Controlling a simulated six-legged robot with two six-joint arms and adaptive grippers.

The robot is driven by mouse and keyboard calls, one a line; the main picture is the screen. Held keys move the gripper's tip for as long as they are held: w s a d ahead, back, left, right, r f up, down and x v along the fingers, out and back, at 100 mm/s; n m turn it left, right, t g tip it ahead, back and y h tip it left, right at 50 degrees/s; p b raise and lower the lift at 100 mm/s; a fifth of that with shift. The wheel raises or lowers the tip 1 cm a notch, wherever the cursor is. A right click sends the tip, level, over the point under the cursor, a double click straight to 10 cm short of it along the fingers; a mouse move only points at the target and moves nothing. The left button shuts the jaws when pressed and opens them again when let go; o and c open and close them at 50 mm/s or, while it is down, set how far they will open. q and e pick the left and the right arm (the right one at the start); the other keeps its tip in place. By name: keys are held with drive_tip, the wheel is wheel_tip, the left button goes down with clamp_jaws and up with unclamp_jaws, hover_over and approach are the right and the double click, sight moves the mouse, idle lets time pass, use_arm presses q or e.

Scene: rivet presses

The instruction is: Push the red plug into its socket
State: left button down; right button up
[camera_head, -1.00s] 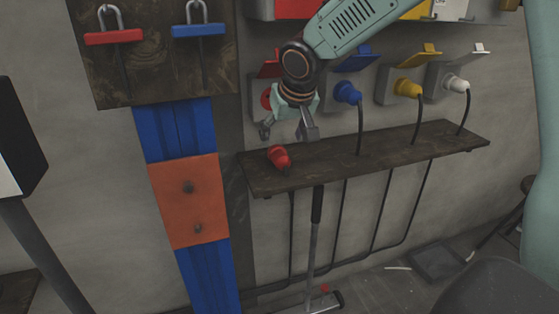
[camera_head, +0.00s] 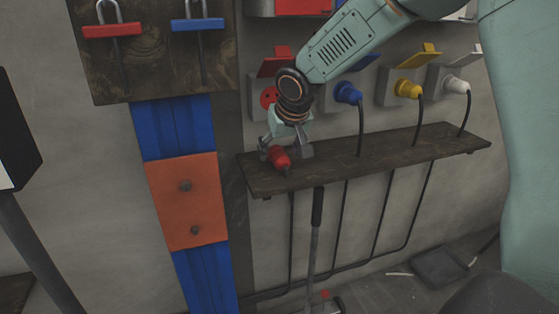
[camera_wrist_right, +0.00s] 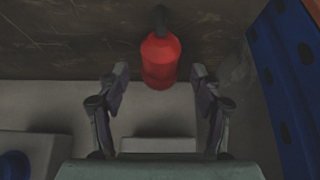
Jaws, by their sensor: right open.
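The red plug (camera_head: 280,158) lies on the dark wooden shelf (camera_head: 400,153), near its left end. Its socket (camera_head: 268,97) is on the wall just above, with a raised red lid, and is partly hidden by my right arm. My right gripper (camera_head: 287,153) is open at the plug, with one finger on each side of it. In the right wrist view the plug (camera_wrist_right: 160,60) lies between and just beyond the open fingertips (camera_wrist_right: 160,85), apart from both. My left gripper is not in view.
Blue (camera_head: 348,93), yellow (camera_head: 408,89) and white (camera_head: 456,86) plugs sit in sockets to the right, their cables hanging past the shelf. A board with red and blue padlocks (camera_head: 160,60) hangs at upper left. An orange panel (camera_head: 188,203) stands left of the shelf.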

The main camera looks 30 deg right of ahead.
sight(281, 153)
drive_tip(key=shift+c, duration=0.2)
drive_tip(key=shift+f, duration=0.1)
drive_tip(key=shift+c, duration=0.8)
drive_tip(key=c, duration=1)
drive_tip(key=shift+o, duration=0.2)
drive_tip(key=shift+s+r+p, duration=0.15)
drive_tip(key=shift+r+p, duration=0.25)
drive_tip(key=shift+r, duration=0.15)
wheel_tip(281, 153, up, 7)
drive_tip(key=p, duration=0.3)
drive_tip(key=shift+f+p, duration=0.1)
drive_tip(key=shift+p, duration=0.2)
drive_tip(key=s+a+p, duration=0.2)
drive_tip(key=s+p, duration=0.2)
drive_tip(key=s, duration=0.5)
drive_tip(key=s+a+p, duration=0.2)
drive_tip(key=s+p, duration=0.1)
drive_tip(key=s, duration=0.7)
drive_tip(key=shift+a+f+p, duration=0.35)
drive_tip(key=shift+f+p, duration=0.05)
